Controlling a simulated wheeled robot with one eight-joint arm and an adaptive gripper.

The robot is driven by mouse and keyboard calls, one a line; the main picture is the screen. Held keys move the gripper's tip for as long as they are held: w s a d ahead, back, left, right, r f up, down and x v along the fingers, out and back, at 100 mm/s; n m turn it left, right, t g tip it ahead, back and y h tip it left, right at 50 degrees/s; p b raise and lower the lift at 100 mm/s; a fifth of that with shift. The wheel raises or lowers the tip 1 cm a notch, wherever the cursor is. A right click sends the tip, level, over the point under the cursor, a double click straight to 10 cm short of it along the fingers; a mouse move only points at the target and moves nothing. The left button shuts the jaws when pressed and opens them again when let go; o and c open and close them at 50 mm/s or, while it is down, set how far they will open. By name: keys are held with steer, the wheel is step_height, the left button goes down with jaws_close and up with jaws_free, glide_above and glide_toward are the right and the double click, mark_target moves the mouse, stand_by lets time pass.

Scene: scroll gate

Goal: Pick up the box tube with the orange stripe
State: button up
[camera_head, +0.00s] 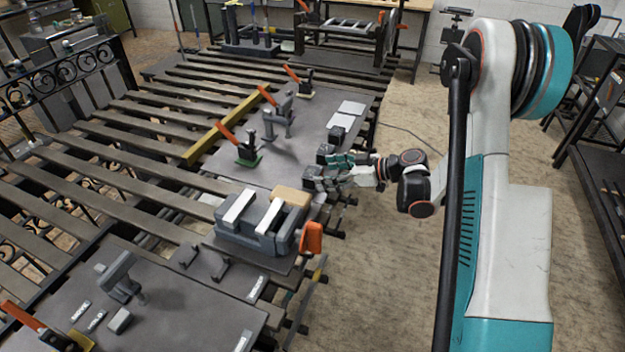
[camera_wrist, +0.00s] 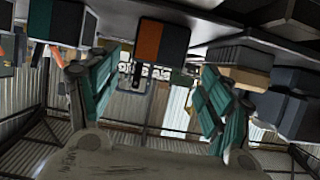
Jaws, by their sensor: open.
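The box tube with the orange stripe (camera_wrist: 161,43) shows its end in the upper middle of the wrist view, dark with an orange band on its left part. My gripper (camera_wrist: 156,72) is open, its teal fingers on either side of and below this end in the picture. I see no gap closed onto it, and it looks empty. In the head view my gripper (camera_head: 328,171) is at the right edge of the bench, close to several dark tube ends. The orange stripe cannot be seen there.
A tube with a teal stripe (camera_wrist: 62,22) is left of the orange-striped one in the wrist view. A grey vise (camera_head: 262,222) with an orange knob stands nearer on the slatted bench. Orange-handled clamps (camera_head: 245,150) stand further in.

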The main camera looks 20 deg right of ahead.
mark_target(315, 172)
steer(key=b+x, duration=0.1)
steer(key=x, duration=0.4)
steer(key=shift+w+b, duration=0.25)
steer(key=shift+b, duration=0.15)
steer(key=shift+r, duration=0.1)
steer(key=c, duration=1.3)
